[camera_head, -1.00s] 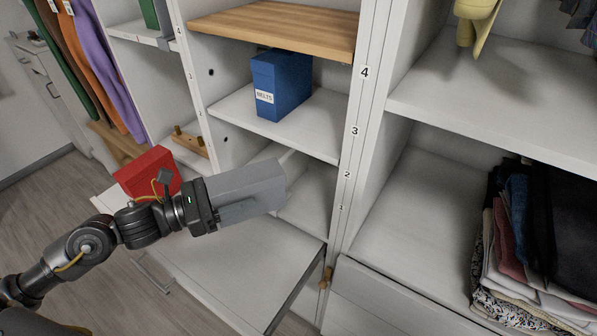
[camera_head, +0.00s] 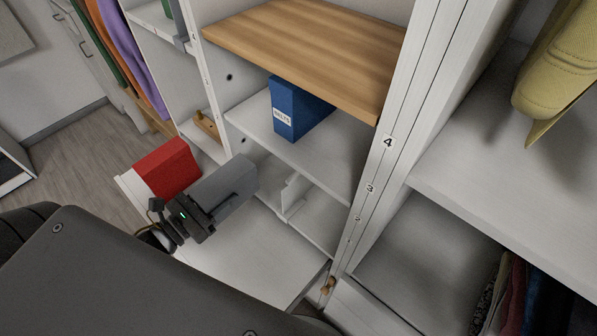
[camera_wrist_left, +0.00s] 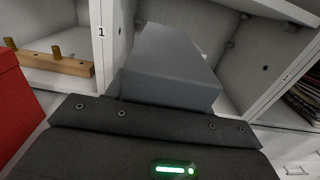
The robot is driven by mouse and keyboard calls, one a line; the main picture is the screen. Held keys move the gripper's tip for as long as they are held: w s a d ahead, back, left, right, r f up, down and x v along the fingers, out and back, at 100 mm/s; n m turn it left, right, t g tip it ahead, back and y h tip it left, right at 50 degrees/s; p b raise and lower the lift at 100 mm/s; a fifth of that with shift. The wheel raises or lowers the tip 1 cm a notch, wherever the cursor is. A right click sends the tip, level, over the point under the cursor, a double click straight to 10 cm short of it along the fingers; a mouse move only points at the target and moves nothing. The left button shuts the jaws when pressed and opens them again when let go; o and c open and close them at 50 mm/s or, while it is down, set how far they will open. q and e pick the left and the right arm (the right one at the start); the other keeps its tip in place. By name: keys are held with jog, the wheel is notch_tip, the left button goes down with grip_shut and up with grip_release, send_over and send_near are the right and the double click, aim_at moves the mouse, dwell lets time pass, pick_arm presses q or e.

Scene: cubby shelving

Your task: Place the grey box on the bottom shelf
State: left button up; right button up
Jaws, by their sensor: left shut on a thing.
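My left gripper (camera_head: 203,216) is shut on the grey box (camera_head: 229,180) and holds it level with the lower part of the middle shelf column. The box's far end points toward the opening of the bottom shelf (camera_head: 308,215), below the shelf with the blue box. In the left wrist view the grey box (camera_wrist_left: 172,65) sticks out ahead of the gripper body, which hides its near end. The opening lies behind and around it. I cannot tell whether the box touches the shelf. My right gripper is not in view.
A red box (camera_head: 167,168) stands left of my gripper. A blue box (camera_head: 299,107) sits on the shelf above, under a wooden board (camera_head: 310,45). A wooden peg piece (camera_head: 207,125) lies in the left cubby.

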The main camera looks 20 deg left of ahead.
pick_arm(q)
jog(key=p+x, duration=0.3)
jog(key=x, duration=1.5)
jog(key=shift+w+d+f, duration=0.1)
jog(key=shift+w+f, duration=0.1)
jog(key=shift+f, duration=1.25)
jog(key=shift+w+f, duration=0.25)
jog(key=shift+f, duration=1.2)
jog(key=shift+w+f, duration=0.15)
jog(key=shift+f, duration=0.35)
jog(key=shift+d+f, duration=0.1)
jog(key=shift+f, duration=0.1)
jog(key=o, duration=1.1)
